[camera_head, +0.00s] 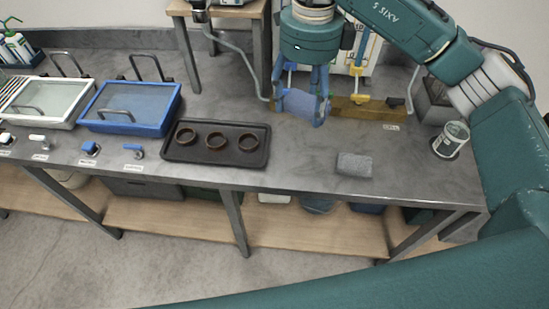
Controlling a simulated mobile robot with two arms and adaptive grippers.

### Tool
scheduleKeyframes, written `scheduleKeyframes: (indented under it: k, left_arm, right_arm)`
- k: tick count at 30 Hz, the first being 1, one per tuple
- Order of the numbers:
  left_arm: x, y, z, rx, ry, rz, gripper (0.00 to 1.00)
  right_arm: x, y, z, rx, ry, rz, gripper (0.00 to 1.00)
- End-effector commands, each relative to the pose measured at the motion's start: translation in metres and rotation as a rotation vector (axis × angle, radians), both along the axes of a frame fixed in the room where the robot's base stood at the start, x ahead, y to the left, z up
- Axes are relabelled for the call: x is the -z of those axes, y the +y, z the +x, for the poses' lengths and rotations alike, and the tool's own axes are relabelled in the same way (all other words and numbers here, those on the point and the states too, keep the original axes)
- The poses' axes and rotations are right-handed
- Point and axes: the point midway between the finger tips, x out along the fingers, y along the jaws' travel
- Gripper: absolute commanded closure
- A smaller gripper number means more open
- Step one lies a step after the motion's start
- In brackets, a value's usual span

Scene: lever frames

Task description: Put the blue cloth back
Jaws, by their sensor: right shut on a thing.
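The blue cloth (297,103) is a small pale blue piece between the fingers of my right gripper (299,97). The gripper points down and is shut on the cloth, at the left end of a low wooden rack (385,112) at the back of the counter. The fingers partly hide the cloth and the rack's left end. I cannot tell whether the cloth touches the rack. My left gripper is not in view.
A grey block-like pad (354,164) lies on the counter (310,160) in front of the rack. A dark tray (190,155) with three brown rings is left of it, beside a blue basin (130,108). A can (449,140) stands right.

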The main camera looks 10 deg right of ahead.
Motion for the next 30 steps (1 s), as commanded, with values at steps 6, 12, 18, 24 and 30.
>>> scheduleKeyframes:
  k: [6,12,18,24,30]
  left_arm:
    - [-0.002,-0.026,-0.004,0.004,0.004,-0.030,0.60]
    - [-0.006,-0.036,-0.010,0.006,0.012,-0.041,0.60]
    - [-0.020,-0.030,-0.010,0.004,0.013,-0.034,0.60]
    - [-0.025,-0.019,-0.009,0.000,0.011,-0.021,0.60]
    - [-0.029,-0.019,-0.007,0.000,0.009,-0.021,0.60]
  right_arm:
    - [0.025,0.002,-0.004,-0.013,0.008,-0.001,0.58]
    - [0.079,0.003,-0.005,-0.013,0.009,0.001,0.58]
    - [0.125,0.001,-0.004,-0.010,0.006,-0.003,0.58]
    - [0.151,0.001,-0.003,-0.011,0.001,-0.002,0.58]
    - [0.168,0.001,-0.004,-0.011,0.003,-0.002,0.58]
